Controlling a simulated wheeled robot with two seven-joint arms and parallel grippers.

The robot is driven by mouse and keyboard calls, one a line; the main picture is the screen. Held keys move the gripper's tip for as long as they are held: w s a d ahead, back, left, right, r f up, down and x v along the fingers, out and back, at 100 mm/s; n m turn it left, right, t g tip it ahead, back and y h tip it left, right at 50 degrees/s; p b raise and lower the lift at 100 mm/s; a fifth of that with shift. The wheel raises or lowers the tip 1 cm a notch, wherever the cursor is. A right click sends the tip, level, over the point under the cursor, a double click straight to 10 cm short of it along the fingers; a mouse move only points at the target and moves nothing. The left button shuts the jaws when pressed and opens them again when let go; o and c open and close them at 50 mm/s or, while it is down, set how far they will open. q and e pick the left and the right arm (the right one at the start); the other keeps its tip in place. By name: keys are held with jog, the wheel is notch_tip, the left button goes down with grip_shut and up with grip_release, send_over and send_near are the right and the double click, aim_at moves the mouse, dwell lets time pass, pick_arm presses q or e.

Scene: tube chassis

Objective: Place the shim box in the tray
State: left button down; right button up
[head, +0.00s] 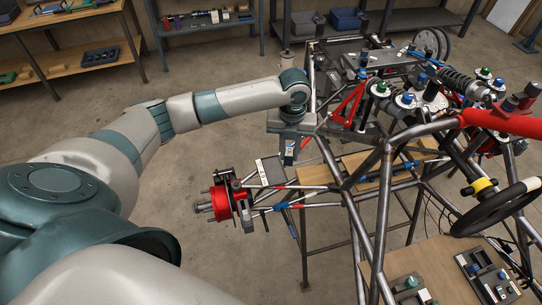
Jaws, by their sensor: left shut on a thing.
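My left gripper (290,138) points down beside the near left part of the tube chassis. It is shut on a small box with a pale label and blue on it, which I take for the shim box (289,152); the jaws hide much of it. The box is held above the chassis's left side, and its exact height is unclear. A flat grey rectangular piece (270,171) lies below and to the left of it; I cannot tell whether this is the tray. Grey holders with small parts (410,291) sit on a wooden board at the bottom right. My right gripper is not in view.
The tube chassis (385,200) fills the right side, with a red hub (221,203) sticking out left and a steering wheel (497,207) at right. A wooden board (367,170) lies among the tubes. Benches stand at the back. The floor at left is clear.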

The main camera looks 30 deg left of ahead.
pick_arm(q)
jog(key=a+f, duration=0.1)
jog(key=a, duration=0.1)
jog(key=w+a+f, duration=0.1)
jog(key=a+f, duration=0.1)
jog(key=a, duration=0.1)
jog(key=a+f, duration=0.1)
jog(key=a, duration=0.1)
jog(key=shift+w+a+f, duration=0.15)
jog(key=shift+w+f, duration=0.1)
jog(key=shift+w, duration=0.1)
jog(key=shift+w+a+f, duration=0.1)
jog(key=shift+a+f, duration=0.1)
jog(key=shift+a, duration=0.2)
notch_tip(320, 180, down, 4)
jog(key=b, duration=0.3)
jog(key=shift+r+b, duration=0.15)
jog(key=shift+b, duration=0.25)
jog(key=shift+f, duration=0.2)
jog(key=shift+f, duration=0.1)
